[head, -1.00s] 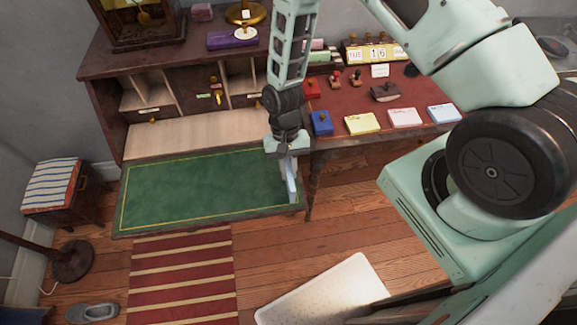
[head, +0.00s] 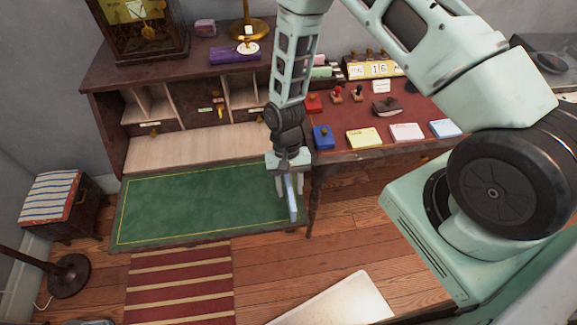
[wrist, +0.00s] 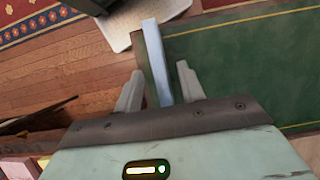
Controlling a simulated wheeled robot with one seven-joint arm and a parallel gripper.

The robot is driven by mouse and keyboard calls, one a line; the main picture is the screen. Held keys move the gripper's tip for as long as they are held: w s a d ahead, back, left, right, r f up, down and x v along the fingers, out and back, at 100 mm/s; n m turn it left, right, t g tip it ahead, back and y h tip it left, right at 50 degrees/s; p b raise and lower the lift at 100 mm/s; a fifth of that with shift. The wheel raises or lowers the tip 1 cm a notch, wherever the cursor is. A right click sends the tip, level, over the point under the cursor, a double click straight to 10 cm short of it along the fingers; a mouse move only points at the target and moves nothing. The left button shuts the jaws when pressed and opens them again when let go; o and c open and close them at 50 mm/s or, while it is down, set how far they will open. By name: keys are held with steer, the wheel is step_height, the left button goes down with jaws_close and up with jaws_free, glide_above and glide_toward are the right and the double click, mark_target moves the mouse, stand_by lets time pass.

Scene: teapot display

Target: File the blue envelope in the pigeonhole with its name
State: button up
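My gripper (head: 291,188) hangs at the right front corner of the green writing surface (head: 190,210). It is shut on the blue envelope (head: 292,200), a thin pale blue slab that points down between the fingers. In the wrist view, the envelope (wrist: 157,60) stands on edge between the two fingers and reaches past their tips. I cannot read a name on it. The pigeonholes (head: 160,107) are in the desk's back left, with small labels below them that are too small to read. My arm partly hides the right side of the pigeonhole row.
A pale wooden shelf (head: 190,152) lies between the green surface and the pigeonholes. To the right, the red desktop (head: 430,105) holds a blue box (head: 322,137), stamps and coloured note pads (head: 364,137). A brass lamp (head: 250,30) and a clock (head: 140,30) stand on top.

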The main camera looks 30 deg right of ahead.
steer(key=b+v, duration=0.3)
steer(key=v, duration=1.4)
steer(key=s+a+r+n+t, duration=0.2)
steer(key=s+a+r+n, duration=0.4)
steer(key=s+r, duration=0.3)
steer(key=shift+s+a+r+h, duration=0.4)
steer(key=shift+a+r, duration=0.4)
steer(key=shift+r, duration=0.15)
steer(key=s+r+n, duration=0.1)
steer(key=s, duration=0.2)
steer(key=s+r+n+t, duration=0.1)
steer(key=s+r+n, duration=0.1)
steer(key=s, duration=0.2)
steer(key=s+a+r+n+t, duration=0.1)
steer(key=s+n, duration=0.1)
steer(key=s, duration=0.1)
steer(key=shift+s+r, duration=0.2)
steer(key=shift+s, duration=0.1)
